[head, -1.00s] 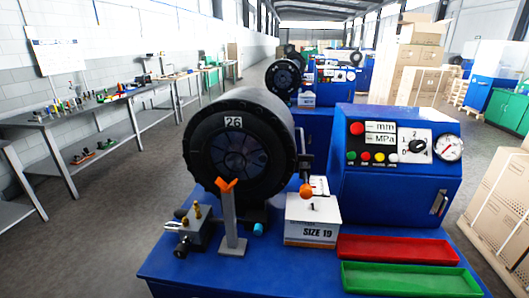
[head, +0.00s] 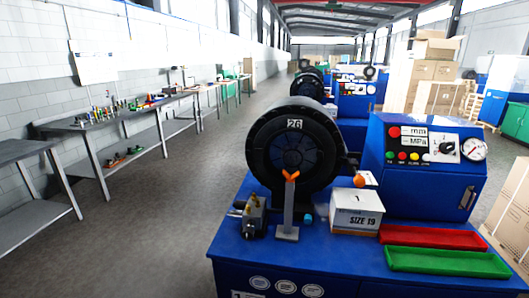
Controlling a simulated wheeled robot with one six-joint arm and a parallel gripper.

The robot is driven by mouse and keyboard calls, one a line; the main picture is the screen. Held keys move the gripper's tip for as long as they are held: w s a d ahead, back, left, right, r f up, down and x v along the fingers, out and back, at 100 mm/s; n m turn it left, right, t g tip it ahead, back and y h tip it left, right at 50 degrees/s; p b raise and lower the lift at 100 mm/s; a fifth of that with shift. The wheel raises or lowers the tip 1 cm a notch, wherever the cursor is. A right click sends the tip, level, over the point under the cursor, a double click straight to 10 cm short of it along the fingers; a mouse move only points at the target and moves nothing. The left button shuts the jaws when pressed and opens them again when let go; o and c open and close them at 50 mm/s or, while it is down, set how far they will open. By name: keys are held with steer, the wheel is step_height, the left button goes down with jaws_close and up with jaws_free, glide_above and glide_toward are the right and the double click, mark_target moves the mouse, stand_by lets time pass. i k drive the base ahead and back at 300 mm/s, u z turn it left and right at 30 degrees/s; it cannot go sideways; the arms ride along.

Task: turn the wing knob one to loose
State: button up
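The blue crimper's control box (head: 425,195) stands at the right of the bench. A black wing-shaped knob (head: 446,149) sits on a white square plate on its front panel, between the display and a round gauge (head: 474,149). The marks around the knob are too small to read, and its exact setting cannot be told. My gripper is not in view, and nothing touches the knob.
A black crimping head (head: 295,150) marked 26 stands left of the control box. An orange-topped post (head: 290,205), a SIZE 19 box (head: 356,212), a red tray (head: 432,237) and a green tray (head: 447,262) are on the blue bench. Open floor lies to the left.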

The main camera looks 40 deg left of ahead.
mark_target(355, 155)
steer(key=u, duration=0.85)
steer(key=i, duration=0.5)
